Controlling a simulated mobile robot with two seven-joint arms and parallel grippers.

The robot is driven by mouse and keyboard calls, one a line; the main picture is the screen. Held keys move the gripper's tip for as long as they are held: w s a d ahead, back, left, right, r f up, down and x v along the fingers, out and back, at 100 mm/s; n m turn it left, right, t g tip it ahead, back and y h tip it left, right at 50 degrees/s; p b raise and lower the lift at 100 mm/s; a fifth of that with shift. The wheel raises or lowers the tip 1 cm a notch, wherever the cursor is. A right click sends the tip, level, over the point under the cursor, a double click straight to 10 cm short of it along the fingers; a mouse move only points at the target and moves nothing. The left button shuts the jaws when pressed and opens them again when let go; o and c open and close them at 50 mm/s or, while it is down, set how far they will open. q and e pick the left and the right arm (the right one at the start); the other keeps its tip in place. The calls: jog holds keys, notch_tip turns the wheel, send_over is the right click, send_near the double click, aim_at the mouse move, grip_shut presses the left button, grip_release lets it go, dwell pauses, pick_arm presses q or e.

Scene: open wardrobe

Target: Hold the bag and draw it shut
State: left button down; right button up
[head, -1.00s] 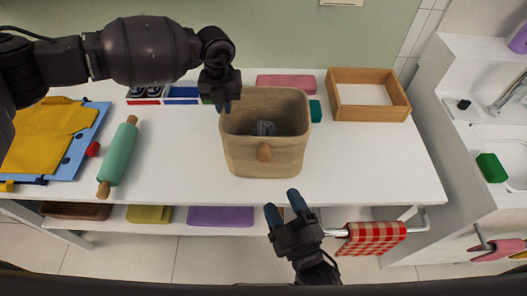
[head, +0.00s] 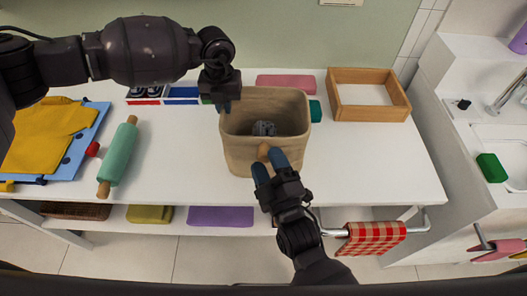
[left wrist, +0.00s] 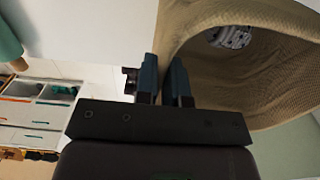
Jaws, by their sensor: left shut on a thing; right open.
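The tan bag (head: 240,155) stands open and upright on the white table. A grey patterned item (head: 264,128) lies inside it. A brown knob (head: 263,152) sits on its front. My left gripper (head: 222,104) is shut on the bag's left rim; in the left wrist view the bag's wall (left wrist: 205,60) runs up to its fingers. My right gripper (head: 268,165) is open at the bag's front, its fingertips close around the knob. I cannot tell whether they touch it.
A wooden tray (head: 400,112) stands to the right of the bag. A green rolling pin (head: 119,155) and yellow cloth (head: 40,140) lie at left. A pink block (head: 285,81) lies behind the bag.

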jog(key=shift+x, duration=1.35)
